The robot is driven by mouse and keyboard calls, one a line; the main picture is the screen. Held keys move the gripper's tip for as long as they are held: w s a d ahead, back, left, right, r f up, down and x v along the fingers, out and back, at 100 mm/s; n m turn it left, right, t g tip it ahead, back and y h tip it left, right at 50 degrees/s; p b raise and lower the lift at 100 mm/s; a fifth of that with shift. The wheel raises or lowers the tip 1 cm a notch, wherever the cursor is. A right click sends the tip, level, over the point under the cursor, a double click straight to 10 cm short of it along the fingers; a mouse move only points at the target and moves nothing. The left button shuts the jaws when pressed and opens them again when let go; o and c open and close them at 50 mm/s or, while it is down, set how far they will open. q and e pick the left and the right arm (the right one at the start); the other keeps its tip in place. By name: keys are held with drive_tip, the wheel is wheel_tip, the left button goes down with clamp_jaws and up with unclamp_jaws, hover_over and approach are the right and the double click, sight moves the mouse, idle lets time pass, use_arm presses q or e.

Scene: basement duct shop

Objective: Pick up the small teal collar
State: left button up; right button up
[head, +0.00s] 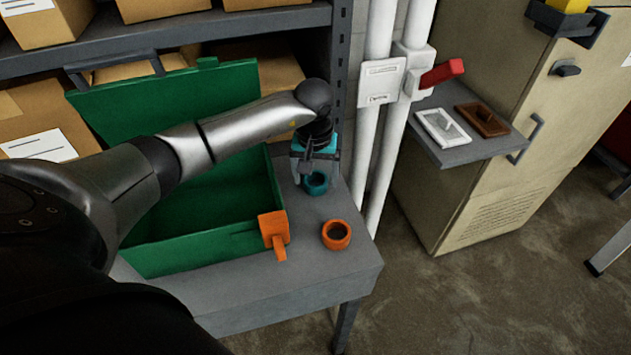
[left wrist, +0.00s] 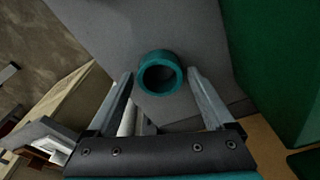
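The small teal collar (head: 316,184) is a short open ring standing on the grey table, to the right of the green case. In the left wrist view the collar (left wrist: 160,74) shows from above, near the tips of my left gripper and between the lines of its two fingers. My left gripper (head: 314,178) is open, with its fingers apart on either side of the collar. In the left wrist view the left gripper (left wrist: 163,86) shows a gap between each finger and the collar. I cannot tell the exact height of the fingertips. My right gripper is not in view.
The open green case (head: 190,255) with an orange latch (head: 274,232) stands left of the collar. An orange collar (head: 336,235) sits nearer the table's front edge. White pipes (head: 376,140) rise just behind the grey table (head: 300,285). Shelving with cardboard boxes stands behind.

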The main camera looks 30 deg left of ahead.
use_arm(q)
drive_tip(key=c, duration=1.2)
drive_tip(key=shift+o, duration=0.2)
drive_tip(key=shift+r, duration=0.1)
